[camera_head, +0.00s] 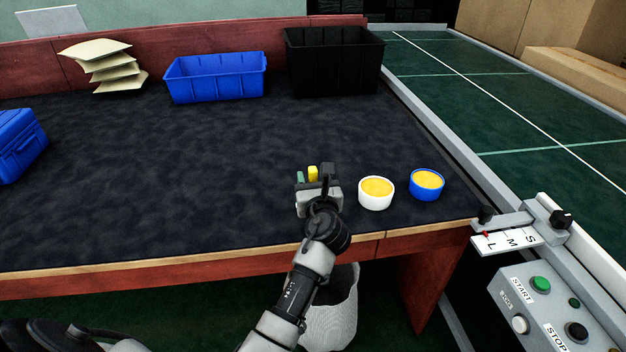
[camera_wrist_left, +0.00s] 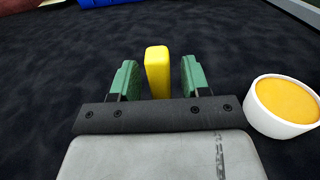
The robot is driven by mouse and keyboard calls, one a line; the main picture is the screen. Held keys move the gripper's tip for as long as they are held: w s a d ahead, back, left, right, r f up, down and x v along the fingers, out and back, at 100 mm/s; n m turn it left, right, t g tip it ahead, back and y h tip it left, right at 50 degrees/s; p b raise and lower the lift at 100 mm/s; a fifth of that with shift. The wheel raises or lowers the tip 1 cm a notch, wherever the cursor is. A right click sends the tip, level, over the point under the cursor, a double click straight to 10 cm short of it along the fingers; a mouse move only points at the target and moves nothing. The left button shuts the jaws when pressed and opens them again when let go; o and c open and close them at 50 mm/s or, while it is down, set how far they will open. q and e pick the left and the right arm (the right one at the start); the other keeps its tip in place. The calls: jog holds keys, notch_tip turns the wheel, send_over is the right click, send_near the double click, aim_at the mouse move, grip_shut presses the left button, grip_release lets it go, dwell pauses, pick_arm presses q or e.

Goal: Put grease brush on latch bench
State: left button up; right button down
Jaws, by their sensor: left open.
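My left gripper (camera_head: 313,176) is over the front part of the dark-topped bench (camera_head: 170,190), left of a white-rimmed tub. It is open, with its two green finger pads apart. A yellow, block-like piece (camera_wrist_left: 158,72) stands between the pads in the left wrist view, with a gap on each side. It also shows in the head view (camera_head: 313,172) as a small yellow end. Its lower part is hidden by the gripper, and I cannot tell whether it is the grease brush. No other brush shows. My right gripper is not in view.
The white tub (camera_head: 376,193) and a blue tub (camera_head: 427,184) with yellow contents stand right of the gripper. A blue bin (camera_head: 215,78), a black bin (camera_head: 333,62) and stacked pads (camera_head: 108,68) line the back. A blue case (camera_head: 18,145) sits left. The bench middle is clear.

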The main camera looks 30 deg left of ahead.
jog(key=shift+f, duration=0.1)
pick_arm(q)
jog(key=shift+f+b, duration=0.15)
jog(key=shift+b, duration=0.5)
jog(key=d+p+v, duration=0.1)
jog(key=v, duration=1)
jog(key=s+d+f+n+g+h, duration=0.1)
jog(key=s+f+n+g+h, duration=0.25)
jog(key=f, duration=0.65)
jog(key=s+d+f+n+h, duration=0.1)
jog(key=s+f+n+h, duration=0.25)
jog(key=f+n, duration=0.55)
jog(key=s+d+f+n+g+h, duration=0.1)
jog(key=s+f+n+g+h, duration=0.2)
jog(key=f, duration=0.9)
jog(key=s+a+f+n+g, duration=0.1)
jog(key=s+f+n+g, duration=0.2)
jog(key=s+f, duration=0.7)
jog(key=s+a+f+n+g+h, duration=0.1)
jog(key=s+f+n, duration=0.6)
jog(key=s, duration=0.9)
notch_tip(320, 180, down, 4)
jog(key=shift+s+a+r+n+g, duration=0.2)
jog(key=shift+s+a+n+g, duration=0.25)
jog(key=shift+g, duration=0.6)
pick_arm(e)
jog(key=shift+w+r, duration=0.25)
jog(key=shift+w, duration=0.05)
